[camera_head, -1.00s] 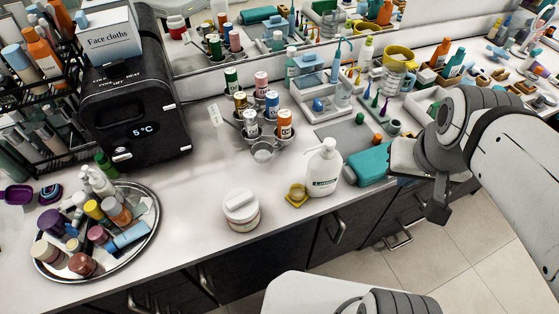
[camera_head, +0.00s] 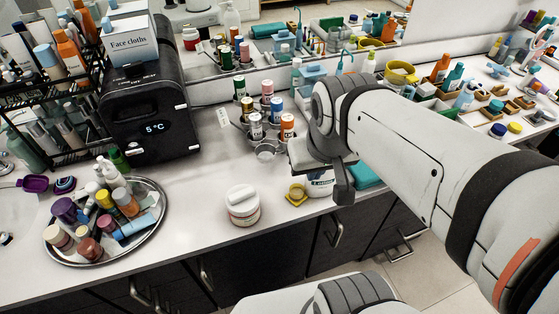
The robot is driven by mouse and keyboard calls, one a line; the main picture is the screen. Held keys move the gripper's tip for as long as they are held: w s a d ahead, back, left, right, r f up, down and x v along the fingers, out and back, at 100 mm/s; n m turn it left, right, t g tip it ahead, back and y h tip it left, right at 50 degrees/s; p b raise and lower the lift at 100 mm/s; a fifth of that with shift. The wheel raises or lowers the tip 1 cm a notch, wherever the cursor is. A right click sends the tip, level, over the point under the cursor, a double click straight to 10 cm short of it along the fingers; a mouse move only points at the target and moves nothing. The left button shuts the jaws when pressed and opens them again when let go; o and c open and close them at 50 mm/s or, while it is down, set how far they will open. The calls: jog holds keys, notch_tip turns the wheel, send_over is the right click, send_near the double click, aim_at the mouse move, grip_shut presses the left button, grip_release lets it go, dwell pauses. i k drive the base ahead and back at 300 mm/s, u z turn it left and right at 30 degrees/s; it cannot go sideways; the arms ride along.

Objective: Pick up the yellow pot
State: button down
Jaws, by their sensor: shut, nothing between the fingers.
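A small yellow pot (camera_head: 297,191) sits on the white counter near its front edge, between the white lidded jar (camera_head: 242,205) and the pump bottle. It is in plain view, with a flat yellow piece under or against it. My gripper (camera_head: 344,190) is just to the right of the pot, above the counter's front edge. It points down, is shut and holds nothing. It is apart from the pot in the picture; its height above the counter is hard to tell. My gripper and arm hide most of the white pump bottle (camera_head: 321,184).
A round metal tray (camera_head: 155,228) crowded with bottles stands at the left. A black mini fridge (camera_head: 150,120) and a holder of upright cans (camera_head: 256,127) stand behind. A teal item (camera_head: 366,174) lies right of the gripper.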

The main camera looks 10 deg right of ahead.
aim_at(296, 197)
jog(key=z, duration=0.7)
jog(key=k, duration=1.55)
jog(key=u, duration=0.25)
jog(key=i, duration=1)
jog(key=u, duration=0.1)
